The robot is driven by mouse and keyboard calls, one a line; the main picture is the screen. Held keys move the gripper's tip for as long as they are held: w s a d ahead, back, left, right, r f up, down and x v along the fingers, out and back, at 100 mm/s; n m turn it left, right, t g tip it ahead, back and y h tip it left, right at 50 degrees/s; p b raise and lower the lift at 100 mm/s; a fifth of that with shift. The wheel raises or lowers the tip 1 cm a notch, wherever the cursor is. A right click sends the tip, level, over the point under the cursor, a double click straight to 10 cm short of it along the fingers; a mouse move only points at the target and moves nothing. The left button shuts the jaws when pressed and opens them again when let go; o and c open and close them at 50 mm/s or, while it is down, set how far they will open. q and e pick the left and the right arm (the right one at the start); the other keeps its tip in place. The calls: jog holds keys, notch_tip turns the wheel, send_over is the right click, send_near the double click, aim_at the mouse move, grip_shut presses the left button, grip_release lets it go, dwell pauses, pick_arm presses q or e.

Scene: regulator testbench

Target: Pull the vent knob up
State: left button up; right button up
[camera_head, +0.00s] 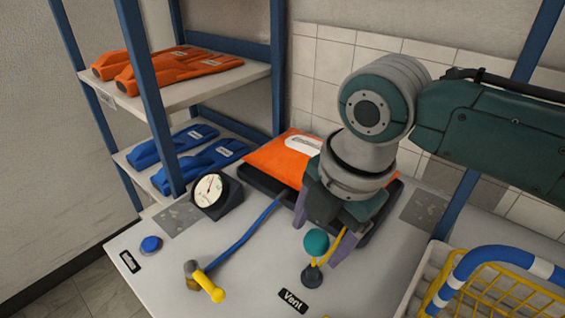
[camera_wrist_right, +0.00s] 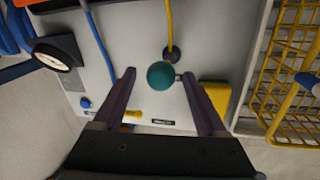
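The vent knob is a teal ball (camera_head: 316,242) on a short stem with a dark round base (camera_head: 311,275), standing on the bench beside the "Vent" label (camera_head: 293,300). My right gripper (camera_head: 317,246) is open above it, pointing down. In the right wrist view the knob (camera_wrist_right: 161,75) shows between the two purple fingertips of the right gripper (camera_wrist_right: 159,77), with a gap on each side. I cannot tell whether the fingertips are level with the ball or higher. My left gripper is not in view.
A gauge (camera_head: 209,190), a blue button (camera_head: 151,244) and a yellow-handled valve (camera_head: 205,282) stand left on the bench. A blue hose (camera_head: 245,238) crosses it. An orange bag (camera_head: 271,155) lies in a dark tray behind. A yellow wire basket (camera_head: 503,292) stands at right.

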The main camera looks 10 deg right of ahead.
jog(key=shift+r, duration=0.1)
jog(key=shift+r, duration=0.4)
jog(key=p+v, duration=0.1)
jog(key=v, duration=0.8)
jog(key=shift+s, duration=0.15)
jog(key=shift+d, duration=0.1)
